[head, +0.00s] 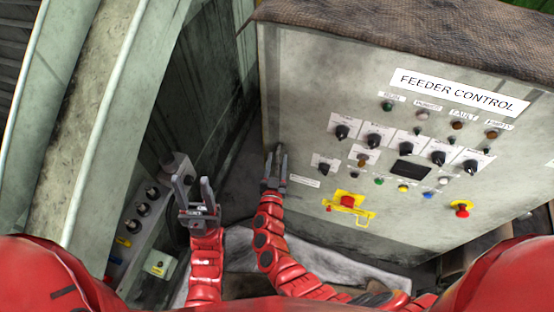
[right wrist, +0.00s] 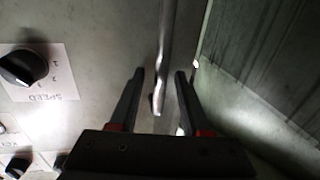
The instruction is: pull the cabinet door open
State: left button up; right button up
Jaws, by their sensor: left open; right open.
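The cabinet door (head: 315,85) is the grey front panel marked FEEDER CONTROL and looks shut. In the right wrist view the door (right wrist: 100,40) fills the left and middle. A thin metal handle bar (right wrist: 164,55) hangs down close to its edge. My right gripper (head: 276,158) is open at the door's left edge. In the right wrist view the bar's lower end shows between the right gripper's two fingers (right wrist: 160,80), with gaps on both sides. In the head view the handle is mostly hidden by the fingers. My left gripper (head: 192,184) is open and empty, left of the cabinet.
Knobs, lamps and a yellow-framed red switch (head: 347,201) stick out from the door. A second control box (head: 135,225) with knobs stands at the left, close to my left gripper. A brown cover (head: 420,30) tops the cabinet.

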grip_shut()
dwell(0.3)
dwell(1.2)
